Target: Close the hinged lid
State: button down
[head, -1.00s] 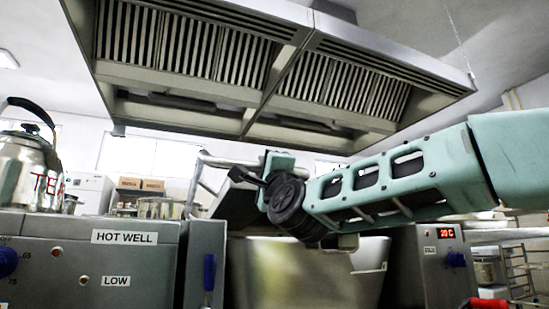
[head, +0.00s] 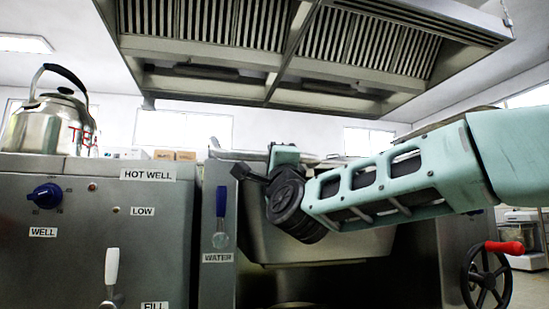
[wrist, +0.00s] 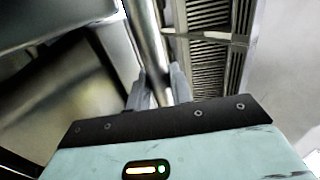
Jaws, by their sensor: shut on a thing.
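My gripper (wrist: 158,88) is shut on a round steel bar (wrist: 148,35), which looks like the handle of the hinged lid. In the head view my wrist hides the fingertips and most of the lid. A thin, nearly level steel edge, probably the lid's (head: 325,161), shows behind my wrist. Below it is the steel pan (head: 330,248), partly covered by my arm. In the wrist view a grey flat panel (wrist: 60,18) lies left of the bar; I cannot tell whether it is the lid. The lid's exact angle is unclear.
A steel unit labelled HOT WELL (head: 90,220) stands at the left, with a kettle (head: 50,120) on top. A blue-handled tap (head: 221,215) is beside the pan. A red-handled wheel (head: 487,280) sticks out at the right. An extractor hood (head: 290,60) hangs overhead.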

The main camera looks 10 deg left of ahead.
jog(key=shift+w+a+f+g, duration=0.1)
jog(key=shift+w+f+g, duration=0.05)
jog(key=shift+f, duration=0.3)
jog(key=shift+w+a+f+g, duration=0.1)
jog(key=shift+w+f+g, duration=0.05)
jog(key=shift+f, duration=0.25)
jog(key=c, duration=1.3)
grip_release()
jog(key=shift+f, duration=0.1)
jog(key=shift+r, duration=0.2)
jog(key=p+v, duration=0.5)
jog(key=v, duration=1.2)
jog(key=shift+d+f, duration=0.15)
jog(key=shift+f, duration=0.1)
